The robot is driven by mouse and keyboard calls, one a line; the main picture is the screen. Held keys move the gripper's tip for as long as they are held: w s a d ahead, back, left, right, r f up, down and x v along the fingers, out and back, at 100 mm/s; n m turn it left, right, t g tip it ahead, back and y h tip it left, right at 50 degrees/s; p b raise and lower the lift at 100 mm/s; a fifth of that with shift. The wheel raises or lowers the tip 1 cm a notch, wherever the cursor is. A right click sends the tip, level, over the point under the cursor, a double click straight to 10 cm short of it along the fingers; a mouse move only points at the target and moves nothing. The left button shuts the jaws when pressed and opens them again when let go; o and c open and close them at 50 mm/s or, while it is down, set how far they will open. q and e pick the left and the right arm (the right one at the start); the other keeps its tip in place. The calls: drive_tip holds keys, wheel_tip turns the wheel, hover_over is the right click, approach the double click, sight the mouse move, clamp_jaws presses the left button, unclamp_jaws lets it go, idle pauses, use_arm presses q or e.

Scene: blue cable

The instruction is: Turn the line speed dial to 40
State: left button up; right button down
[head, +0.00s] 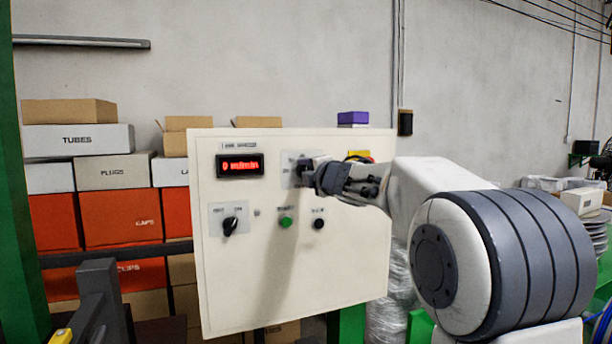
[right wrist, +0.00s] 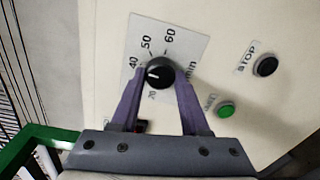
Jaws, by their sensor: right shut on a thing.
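The line speed dial (right wrist: 158,73) is a black round knob on a light scale plate (right wrist: 190,45) marked 20, 40, 50 and 60. Its white mark points left in the right wrist view, a little below the 40 label, toward the left finger. That finger hides part of the scale. My right gripper (right wrist: 156,80) has its two purple fingers shut on the dial, one on each side. In the head view my right gripper (head: 312,177) covers most of the dial. A red display (head: 240,166) on the cream control panel (head: 345,285) reads 0 m/min. My left gripper is not in view.
Below the dial are a green button (head: 286,221) and a black stop button (head: 319,224). A black selector switch (head: 230,226) is left of them. A yellow-backed control (head: 359,156) is partly hidden behind my right gripper. Stacked boxes (head: 113,171) stand behind the panel.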

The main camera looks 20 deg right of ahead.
drive_tip(key=shift+f+n, duration=0.15)
drive_tip(key=shift+n, duration=0.35)
drive_tip(key=shift+c, duration=2)
unclamp_jaws()
drive_tip(key=shift+s, duration=0.1)
drive_tip(key=s+b, duration=0.1)
drive_tip(key=s, duration=0.9)
drive_tip(key=shift+s+d+r, duration=0.15)
drive_tip(key=shift+d+r, duration=0.05)
drive_tip(key=shift+r, duration=0.1)
